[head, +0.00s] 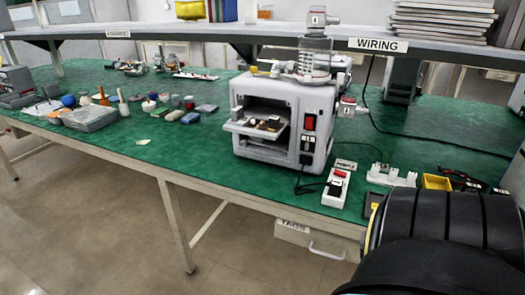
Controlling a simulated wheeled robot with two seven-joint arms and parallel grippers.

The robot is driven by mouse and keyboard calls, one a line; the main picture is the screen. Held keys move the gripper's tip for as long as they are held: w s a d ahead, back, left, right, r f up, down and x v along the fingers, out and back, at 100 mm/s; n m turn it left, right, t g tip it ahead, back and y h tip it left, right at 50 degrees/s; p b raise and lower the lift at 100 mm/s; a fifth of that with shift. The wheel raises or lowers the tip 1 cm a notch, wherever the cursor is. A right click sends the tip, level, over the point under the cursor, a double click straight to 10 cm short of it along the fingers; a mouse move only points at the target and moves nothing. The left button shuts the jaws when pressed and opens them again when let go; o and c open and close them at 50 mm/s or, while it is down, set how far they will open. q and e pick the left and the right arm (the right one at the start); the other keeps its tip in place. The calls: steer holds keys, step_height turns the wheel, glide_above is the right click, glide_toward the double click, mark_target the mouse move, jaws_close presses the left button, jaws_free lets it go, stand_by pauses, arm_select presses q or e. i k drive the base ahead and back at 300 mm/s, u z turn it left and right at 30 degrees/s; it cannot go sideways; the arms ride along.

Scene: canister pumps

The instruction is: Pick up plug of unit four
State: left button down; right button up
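Unit four is a white box-shaped pump unit (285,120) on the green bench, with a clear canister (314,60) on top. Tags reading 4 show on the canister's top and on a side fitting (347,106). A tray with small parts sticks out of its front opening. A black cord (299,178) runs from the unit's lower right toward a white power strip (340,175) with a red switch. A small dark shape on the strip may be the plug, but I cannot tell for sure. Neither gripper is in view; a black arm link of mine fills the lower right corner.
Right of the strip are a white rack (391,176), a yellow bin (436,182) and dark tools. Several jars and boxes stand at the left. A shelf labelled WIRING (378,45) crosses above, with a black cable hanging down.

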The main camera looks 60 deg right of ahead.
mark_target(336, 186)
steer(key=u, duration=0.35)
steer(key=k, duration=1.05)
steer(key=z, duration=0.95)
